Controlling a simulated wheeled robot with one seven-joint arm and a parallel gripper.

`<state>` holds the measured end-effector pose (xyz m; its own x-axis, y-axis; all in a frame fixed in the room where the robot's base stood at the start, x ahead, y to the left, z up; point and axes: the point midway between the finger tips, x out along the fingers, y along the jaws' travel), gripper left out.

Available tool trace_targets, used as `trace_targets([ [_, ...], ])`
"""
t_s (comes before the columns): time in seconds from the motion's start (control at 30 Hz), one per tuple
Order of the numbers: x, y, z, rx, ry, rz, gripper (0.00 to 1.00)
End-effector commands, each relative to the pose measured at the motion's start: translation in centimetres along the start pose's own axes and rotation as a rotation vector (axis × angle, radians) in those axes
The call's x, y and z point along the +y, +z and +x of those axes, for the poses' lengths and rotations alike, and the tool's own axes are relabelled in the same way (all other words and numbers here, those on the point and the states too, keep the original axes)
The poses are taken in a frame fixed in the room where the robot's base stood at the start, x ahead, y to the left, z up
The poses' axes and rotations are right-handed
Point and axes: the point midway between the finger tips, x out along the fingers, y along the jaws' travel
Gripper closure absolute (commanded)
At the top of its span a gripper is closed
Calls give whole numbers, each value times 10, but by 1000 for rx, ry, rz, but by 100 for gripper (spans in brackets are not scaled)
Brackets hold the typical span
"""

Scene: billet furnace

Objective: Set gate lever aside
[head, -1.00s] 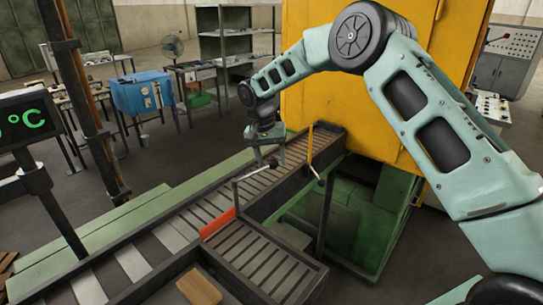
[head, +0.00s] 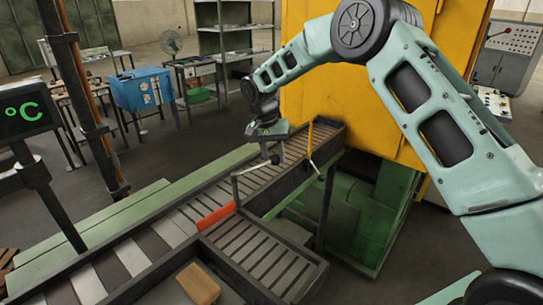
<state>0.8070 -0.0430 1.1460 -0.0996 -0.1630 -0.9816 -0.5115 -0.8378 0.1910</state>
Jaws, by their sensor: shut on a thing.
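The gate lever (head: 236,190) is a thin grey rod. It rises from the orange-red gate plate (head: 215,216), then bends right toward my gripper. The plate stands at the junction of the long roller conveyor (head: 183,220) and the side roller bed (head: 262,255). My gripper (head: 273,158) is shut on the end of the gate lever, above the conveyor. The fingertips are small and partly lost against the dark rollers.
A tan block (head: 198,284) lies beside the side roller bed. A yellow furnace housing (head: 315,105) stands close behind my gripper. A thin yellow post (head: 310,138) rises beside the conveyor. A °C display (head: 25,112) stands at left.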

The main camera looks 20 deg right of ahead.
Motion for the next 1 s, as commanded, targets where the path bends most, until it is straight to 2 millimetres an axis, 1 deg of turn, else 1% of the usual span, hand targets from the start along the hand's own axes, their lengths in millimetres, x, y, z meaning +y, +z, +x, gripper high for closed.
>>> trace_targets([
  [0.03,3,4,3,-6,3,27,100],
  [0.27,19,23,6,-40,4,212,100],
  [0.6,38,63,9,-104,4,529,100],
  [0.8,42,86,8,-137,3,700,100],
  [1.0,43,105,8,-164,3,838,100],
])
